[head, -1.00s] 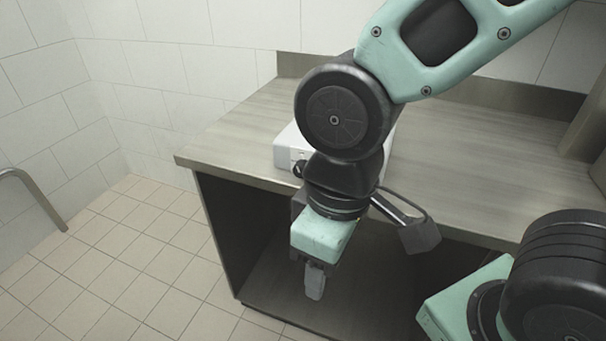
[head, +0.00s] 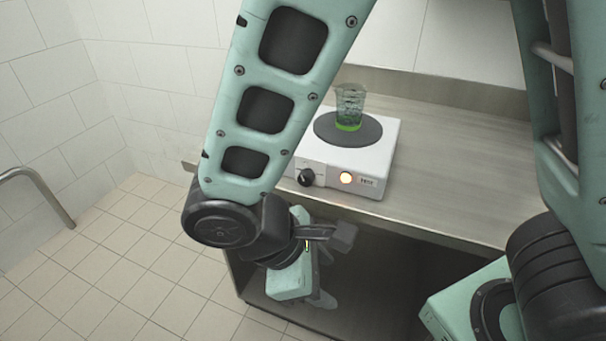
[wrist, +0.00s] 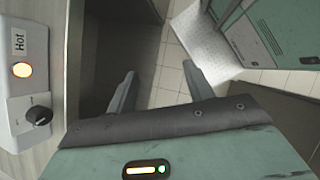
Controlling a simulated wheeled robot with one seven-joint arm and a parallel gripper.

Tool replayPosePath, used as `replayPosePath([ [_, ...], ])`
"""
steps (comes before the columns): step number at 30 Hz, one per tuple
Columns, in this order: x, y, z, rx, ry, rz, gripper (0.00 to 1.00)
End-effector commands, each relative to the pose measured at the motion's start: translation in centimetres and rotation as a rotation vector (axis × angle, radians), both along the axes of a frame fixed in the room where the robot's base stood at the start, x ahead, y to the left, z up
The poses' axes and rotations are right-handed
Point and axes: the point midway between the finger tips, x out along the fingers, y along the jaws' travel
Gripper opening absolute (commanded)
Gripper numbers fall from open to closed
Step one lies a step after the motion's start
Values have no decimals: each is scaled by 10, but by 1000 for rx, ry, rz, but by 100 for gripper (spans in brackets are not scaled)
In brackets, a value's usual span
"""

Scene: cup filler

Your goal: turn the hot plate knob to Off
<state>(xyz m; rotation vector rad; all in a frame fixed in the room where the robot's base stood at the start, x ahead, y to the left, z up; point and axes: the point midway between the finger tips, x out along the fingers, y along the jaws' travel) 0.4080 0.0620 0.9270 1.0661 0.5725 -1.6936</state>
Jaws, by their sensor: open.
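The white hot plate (head: 372,166) stands on the counter near its front edge. Its black knob (head: 306,177) is on the front face, left of a glowing orange light (head: 346,178). The knob also shows at the left of the wrist view (wrist: 38,116), below the lit lamp and a "Hot" label (wrist: 19,39). A glass beaker (head: 349,106) with green at its base stands on the round dark plate. My gripper (wrist: 158,85) is open and empty, with its fingers apart. In the head view it hangs low in front of the counter, below the knob and not touching it.
A metal rail (head: 40,185) stands at the left by the tiled wall. Tiled floor (head: 120,270) is open at the left.

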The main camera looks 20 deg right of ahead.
Motion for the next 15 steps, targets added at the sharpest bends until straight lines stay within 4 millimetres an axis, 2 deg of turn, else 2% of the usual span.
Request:
replayPosePath([
  [8,39,7,-19,-490,-81,405,52],
  [15,75,41,-13,-857,-285,716,52],
])
